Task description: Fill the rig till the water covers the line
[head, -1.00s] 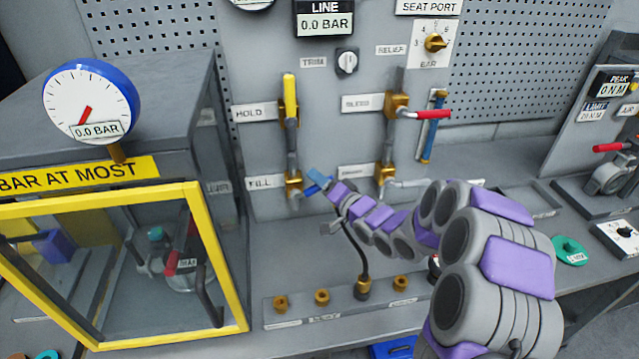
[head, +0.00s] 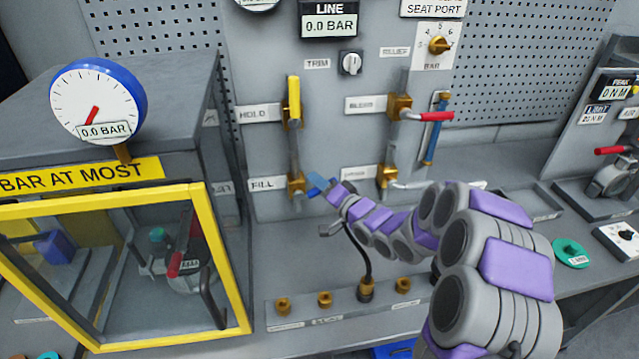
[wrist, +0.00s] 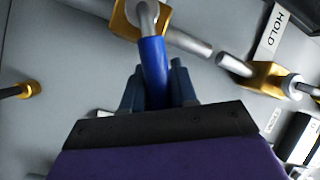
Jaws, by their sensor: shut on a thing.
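The FILL valve (head: 296,184) is a brass valve low on the grey panel, beside its FILL label (head: 266,184). My gripper (head: 317,187) is at this valve, shut on its blue lever. In the wrist view the blue lever (wrist: 154,62) runs from the brass valve body (wrist: 138,18) down between my two fingers. An upright blue tube (head: 434,135) stands right of the BLEED valve (head: 400,106); I cannot make out a water level or line on it. The LINE display (head: 329,24) reads 0.0 BAR.
The HOLD valve's yellow lever (head: 294,97) points up. The BLEED valve's red lever (head: 432,117) points right. A lower valve (head: 388,178) has a grey lever. A yellow-framed guard (head: 222,265) stands at left, below a dial gauge (head: 97,102). Brass ports (head: 324,299) line the bench.

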